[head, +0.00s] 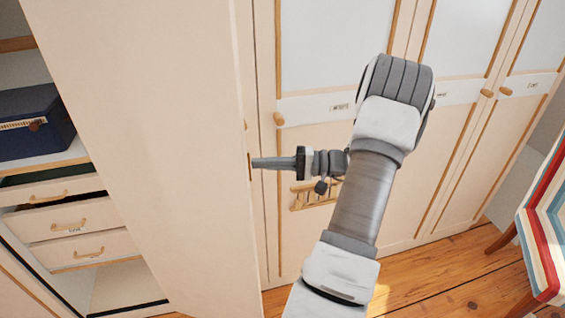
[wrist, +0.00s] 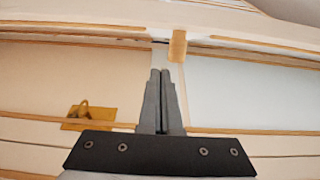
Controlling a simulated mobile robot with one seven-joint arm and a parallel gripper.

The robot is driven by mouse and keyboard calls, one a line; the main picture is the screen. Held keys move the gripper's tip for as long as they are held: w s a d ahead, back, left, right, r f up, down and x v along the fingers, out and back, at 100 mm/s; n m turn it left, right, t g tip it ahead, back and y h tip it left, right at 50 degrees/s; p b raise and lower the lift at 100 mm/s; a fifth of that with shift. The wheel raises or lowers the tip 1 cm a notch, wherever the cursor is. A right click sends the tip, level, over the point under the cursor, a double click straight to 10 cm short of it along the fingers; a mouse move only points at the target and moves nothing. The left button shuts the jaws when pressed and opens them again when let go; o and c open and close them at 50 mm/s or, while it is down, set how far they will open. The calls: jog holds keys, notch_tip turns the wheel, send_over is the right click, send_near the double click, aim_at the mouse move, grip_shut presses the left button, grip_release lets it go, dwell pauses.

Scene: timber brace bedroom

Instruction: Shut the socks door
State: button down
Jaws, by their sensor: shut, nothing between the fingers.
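A tall cream wardrobe door (head: 150,130) stands open at the left in the head view, swung out from a compartment with shelves and drawers. I cannot read a label on it, so I cannot confirm that it is the socks door. My gripper (head: 256,162) is shut and empty, its fingertips beside the door's free edge; I cannot tell whether they touch. In the wrist view my shut fingers (wrist: 160,76) point at cream and pale panels, just below a wooden knob (wrist: 178,46).
Closed wardrobe doors (head: 325,50) with knobs and small label strips fill the back. The open compartment holds a dark blue box (head: 35,122) and drawers (head: 68,224). A striped chair (head: 546,225) stands at the right. Bare wooden floor (head: 430,280) shows between.

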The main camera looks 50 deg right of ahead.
jog(key=shift+s+a, duration=0.15)
jog(key=shift+a, duration=2.35)
jog(key=shift+a, duration=0.1)
